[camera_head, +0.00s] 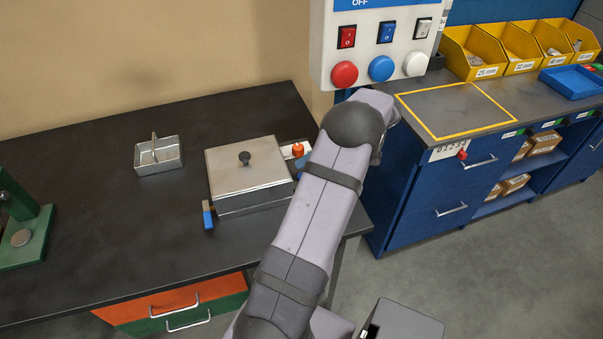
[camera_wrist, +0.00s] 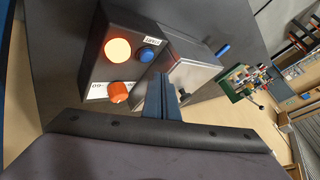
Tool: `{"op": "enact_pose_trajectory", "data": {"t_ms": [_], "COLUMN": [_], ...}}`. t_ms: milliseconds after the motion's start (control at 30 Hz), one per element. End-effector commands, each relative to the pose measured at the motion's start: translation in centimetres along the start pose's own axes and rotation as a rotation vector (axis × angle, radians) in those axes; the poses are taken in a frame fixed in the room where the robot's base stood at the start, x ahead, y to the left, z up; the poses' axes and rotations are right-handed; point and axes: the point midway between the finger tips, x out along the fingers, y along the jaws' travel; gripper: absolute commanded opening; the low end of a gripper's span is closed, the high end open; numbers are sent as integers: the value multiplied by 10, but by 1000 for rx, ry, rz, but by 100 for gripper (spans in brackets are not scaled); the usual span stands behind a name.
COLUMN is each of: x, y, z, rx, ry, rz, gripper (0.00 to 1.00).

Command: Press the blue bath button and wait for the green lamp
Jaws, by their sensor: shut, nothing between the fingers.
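The blue bath button (camera_wrist: 150,54) is on a dark control box (camera_wrist: 94,62) beside the steel bath, in the wrist view. A round lamp (camera_wrist: 118,50) next to the button glows orange. An orange knob (camera_wrist: 118,91) sits on the same box. My gripper (camera_wrist: 161,80) is shut and empty, its blue fingertips near the blue button with a visible gap in the picture. The bath (camera_head: 248,168) has a steel lid with a black knob in the head view; the orange knob (camera_head: 298,149) shows beside it. My arm hides most of the box there.
A wall panel (camera_head: 328,50) carries red, blue and white buttons. A small steel basket (camera_head: 158,157) and a green device (camera_head: 28,225) stand on the dark bench (camera_head: 90,210). Blue drawers (camera_head: 440,210) stand at right. The bench left of the bath has free room.

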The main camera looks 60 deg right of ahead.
Motion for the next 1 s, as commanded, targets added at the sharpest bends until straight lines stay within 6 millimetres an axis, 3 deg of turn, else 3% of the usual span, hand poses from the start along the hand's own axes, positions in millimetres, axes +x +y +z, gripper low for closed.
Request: {"op": "enact_pose_trajectory", "data": {"t_ms": [333, 1000], "x": [-22, -24], "y": [-16, -18], "z": [-16, -18], "rx": [0, 0], "ry": [0, 0], "rz": [0, 0], "gripper": [0, 0]}}
